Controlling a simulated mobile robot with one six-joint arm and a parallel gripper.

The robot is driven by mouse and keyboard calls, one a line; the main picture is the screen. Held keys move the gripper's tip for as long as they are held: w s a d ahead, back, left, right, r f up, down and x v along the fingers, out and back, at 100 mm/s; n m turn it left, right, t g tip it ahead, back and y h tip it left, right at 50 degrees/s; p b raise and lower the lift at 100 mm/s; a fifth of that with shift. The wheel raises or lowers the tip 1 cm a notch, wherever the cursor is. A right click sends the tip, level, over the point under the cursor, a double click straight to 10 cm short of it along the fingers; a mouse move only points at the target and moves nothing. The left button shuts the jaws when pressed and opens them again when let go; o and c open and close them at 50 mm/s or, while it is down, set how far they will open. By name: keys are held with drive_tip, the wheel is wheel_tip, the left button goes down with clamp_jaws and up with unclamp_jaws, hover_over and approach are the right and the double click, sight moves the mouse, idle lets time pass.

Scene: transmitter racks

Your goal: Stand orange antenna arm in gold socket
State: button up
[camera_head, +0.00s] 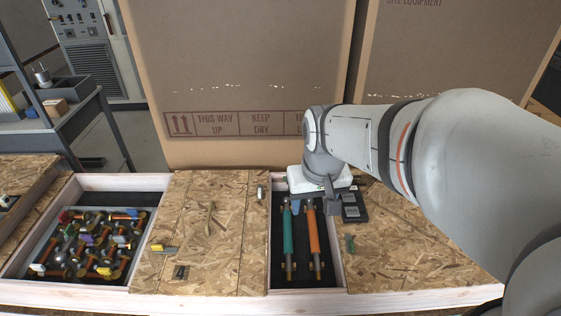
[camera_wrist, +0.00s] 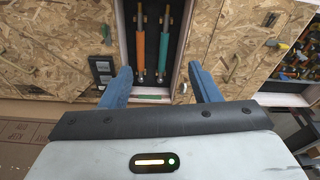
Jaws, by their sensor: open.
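The orange antenna arm (camera_head: 313,240) lies lengthwise in a narrow dark-lined recess, to the right of a teal arm (camera_head: 288,240). In the wrist view the orange arm (camera_wrist: 140,50) and the teal arm (camera_wrist: 163,45) appear with left and right swapped. My gripper (camera_head: 331,200) is over the far end of the recess. Its blue fingers (camera_wrist: 160,70) are spread wide and hold nothing; both arms lie beyond them in the wrist view. I cannot make out the gold socket with certainty; the arm's far end is partly hidden by my gripper.
A tray (camera_head: 18,262) at the left holds many jumbled coloured parts. A yellow-ended piece (camera_head: 166,249) and small loose items lie on the chipboard (camera_head: 215,215). A black box (camera_head: 353,207) sits right of the recess. Large cardboard boxes (camera_head: 235,60) stand behind.

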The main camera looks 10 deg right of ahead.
drive_tip(key=w+d+f+m+g+b, duration=0.1)
drive_tip(key=w+d+f+b, duration=0.3)
drive_tip(key=w+f, duration=0.5)
drive_tip(key=w+d+f+b, duration=0.2)
drive_tip(key=w+f+b, duration=0.5)
drive_tip(key=f, duration=0.4)
drive_tip(key=m+g+b, duration=0.1)
drive_tip(key=b, duration=0.4)
hover_over(314, 228)
drive_tip(key=f, duration=1.3)
drive_tip(key=shift+a+f, duration=0.3)
drive_tip(key=shift+a, duration=0.1)
wheel_tip(314, 228, down, 3)
drive_tip(key=shift+w+d+r, duration=0.1)
drive_tip(key=shift+w+r, duration=0.05)
drive_tip(key=f, duration=0.1)
drive_tip(key=f+b, duration=0.1)
drive_tip(key=f, duration=0.1)
drive_tip(key=f+b, duration=0.1)
drive_tip(key=f, duration=0.1)
drive_tip(key=shift+d+f, duration=0.2)
drive_tip(key=shift+d, duration=0.05)
drive_tip(key=shift+r, duration=0.1)
clamp_jaws()
